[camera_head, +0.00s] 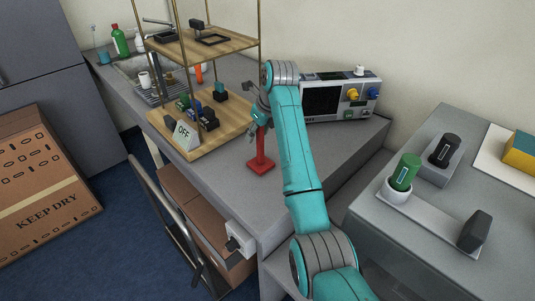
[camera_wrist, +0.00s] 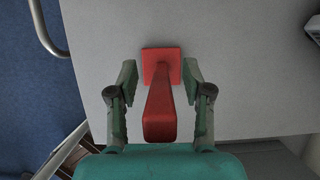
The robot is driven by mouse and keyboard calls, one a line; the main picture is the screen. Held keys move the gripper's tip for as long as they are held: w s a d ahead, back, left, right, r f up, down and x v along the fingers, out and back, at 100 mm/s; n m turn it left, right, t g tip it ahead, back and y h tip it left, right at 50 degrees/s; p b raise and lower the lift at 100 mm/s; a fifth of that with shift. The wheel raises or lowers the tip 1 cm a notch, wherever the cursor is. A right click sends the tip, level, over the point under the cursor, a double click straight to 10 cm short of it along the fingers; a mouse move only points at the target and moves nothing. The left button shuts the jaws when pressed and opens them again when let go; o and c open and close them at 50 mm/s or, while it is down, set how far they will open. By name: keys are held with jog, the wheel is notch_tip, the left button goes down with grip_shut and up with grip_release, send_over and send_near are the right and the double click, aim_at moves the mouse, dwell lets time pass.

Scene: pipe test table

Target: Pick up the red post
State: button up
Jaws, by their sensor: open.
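The red post (camera_head: 261,159) stands upright on its square red base on the grey table, right of the wooden shelf, in the head view. In the wrist view the red post (camera_wrist: 160,102) is seen from above, with its top near my palm and its base farther out. My gripper (camera_wrist: 160,78) is open, with one finger on each side of the post and a visible gap on both sides. In the head view my gripper (camera_head: 256,107) is at the upper part of the post, partly hidden by my teal arm.
A grey instrument box (camera_head: 342,97) with knobs stands behind at right. The table front (camera_head: 290,190) is clear. A second bench (camera_head: 440,200) at right holds a green cylinder (camera_head: 405,171).

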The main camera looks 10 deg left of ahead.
grip_shut()
dwell(0.3)
